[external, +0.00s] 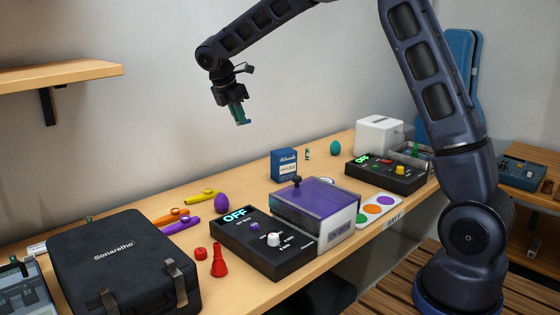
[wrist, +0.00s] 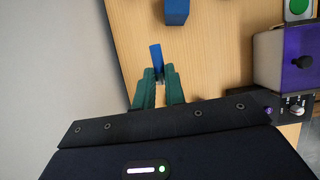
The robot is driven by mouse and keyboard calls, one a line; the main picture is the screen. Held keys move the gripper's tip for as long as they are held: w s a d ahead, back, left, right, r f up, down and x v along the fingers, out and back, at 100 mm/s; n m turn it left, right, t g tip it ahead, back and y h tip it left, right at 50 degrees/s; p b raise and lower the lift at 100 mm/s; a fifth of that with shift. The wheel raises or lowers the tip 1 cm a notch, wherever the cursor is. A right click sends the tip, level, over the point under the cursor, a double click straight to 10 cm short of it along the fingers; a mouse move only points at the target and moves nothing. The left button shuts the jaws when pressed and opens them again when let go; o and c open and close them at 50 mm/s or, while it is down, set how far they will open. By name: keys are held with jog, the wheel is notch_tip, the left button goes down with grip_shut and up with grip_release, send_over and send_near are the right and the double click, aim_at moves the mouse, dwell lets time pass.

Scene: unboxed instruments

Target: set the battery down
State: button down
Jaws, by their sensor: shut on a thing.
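My gripper (external: 240,117) hangs in the air above the back part of the bench, near the wall, with its green fingers pointing down. In the wrist view the fingers (wrist: 160,76) are shut on a slim blue battery (wrist: 156,56), which sticks out past the fingertips. Its lower part is hidden between the fingers. In the external view the battery is too small to make out clearly from the fingers. The bare wooden bench top (wrist: 213,60) shows beyond it.
A blue box (external: 284,165) stands on the bench, with a small upright item (external: 308,155) and a teal egg (external: 336,148) farther right. The purple-lidded UV box (external: 315,210), OFF panel (external: 262,240), purple egg (external: 222,203), kazoos (external: 171,217) and black case (external: 122,262) stand nearer.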

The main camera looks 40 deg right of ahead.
send_over(259, 189)
jog(key=a, duration=0.2)
jog(key=f, duration=2)
jog(key=shift+w+d, duration=0.15)
jog(key=shift+d, duration=0.15)
jog(key=shift+f, duration=0.15)
jog(key=c, duration=1.5)
grip_release()
jog(key=shift+o, duration=0.2)
